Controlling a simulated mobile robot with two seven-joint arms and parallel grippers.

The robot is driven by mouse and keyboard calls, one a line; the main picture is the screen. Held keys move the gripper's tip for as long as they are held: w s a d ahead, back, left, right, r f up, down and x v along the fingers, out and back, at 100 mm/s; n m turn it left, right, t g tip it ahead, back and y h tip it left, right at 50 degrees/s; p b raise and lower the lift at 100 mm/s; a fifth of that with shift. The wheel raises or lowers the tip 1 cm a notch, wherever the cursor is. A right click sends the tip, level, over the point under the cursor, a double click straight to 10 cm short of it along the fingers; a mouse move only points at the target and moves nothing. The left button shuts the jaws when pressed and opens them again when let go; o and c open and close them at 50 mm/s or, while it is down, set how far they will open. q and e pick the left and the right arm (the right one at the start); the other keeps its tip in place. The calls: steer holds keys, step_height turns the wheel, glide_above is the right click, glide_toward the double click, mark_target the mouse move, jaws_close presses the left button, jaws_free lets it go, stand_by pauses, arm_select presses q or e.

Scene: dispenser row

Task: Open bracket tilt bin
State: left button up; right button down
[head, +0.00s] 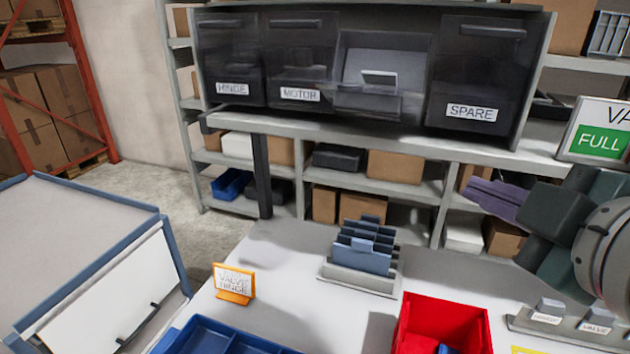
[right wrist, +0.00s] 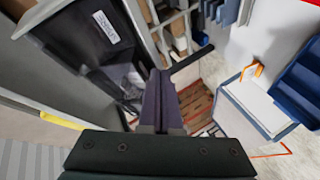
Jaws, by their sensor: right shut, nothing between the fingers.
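A row of dark tilt bins stands on the shelf in the head view. The bin between MOTOR and SPARE (head: 375,103) is tilted open, its front leaning outward; its label is too foreshortened to read. The HINGE bin (head: 232,60), MOTOR bin (head: 298,60) and SPARE bin (head: 472,75) are shut. My right gripper (head: 480,192) has its purple fingers shut and empty, below and right of the open bin, apart from it. The fingers also show in the right wrist view (right wrist: 158,85), with a labelled dark bin front (right wrist: 95,35) to their upper left. My left gripper is not in view.
The white table below holds a grey rack of upright plates (head: 362,255), a red bin (head: 445,318), a blue tray (head: 225,338) and an orange sign (head: 233,284). A green FULL sign (head: 597,135) stands at the right. A dark post (head: 262,175) rises before the shelf.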

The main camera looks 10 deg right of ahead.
steer(key=w+f+n+t+y+b, duration=0.2)
steer(key=w+f+n+t+b, duration=0.3)
steer(key=n+b, duration=0.45)
arm_select(q)
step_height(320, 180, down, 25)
steer(key=b, duration=1.2)
arm_select(e)
steer(key=n+t+y+p, duration=0.2)
steer(key=n+y+p, duration=0.2)
steer(key=n+y, duration=0.9)
glide_toward(369, 112)
steer(key=w+a+h, duration=0.1)
steer(key=w+a, duration=0.2)
steer(key=a, duration=0.2)
steer(key=r, duration=0.1)
steer(key=w+d+r+p, duration=0.1)
steer(key=shift+w+r+n, duration=0.2)
steer(key=shift+r+n, duration=0.05)
steer(key=shift+r, duration=0.1)
arm_select(q)
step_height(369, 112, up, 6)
steer(key=shift+p, duration=0.45)
arm_select(e)
steer(key=shift+w+d+r, duration=0.15)
steer(key=shift+w+r, duration=0.15)
steer(key=shift+r, duration=0.1)
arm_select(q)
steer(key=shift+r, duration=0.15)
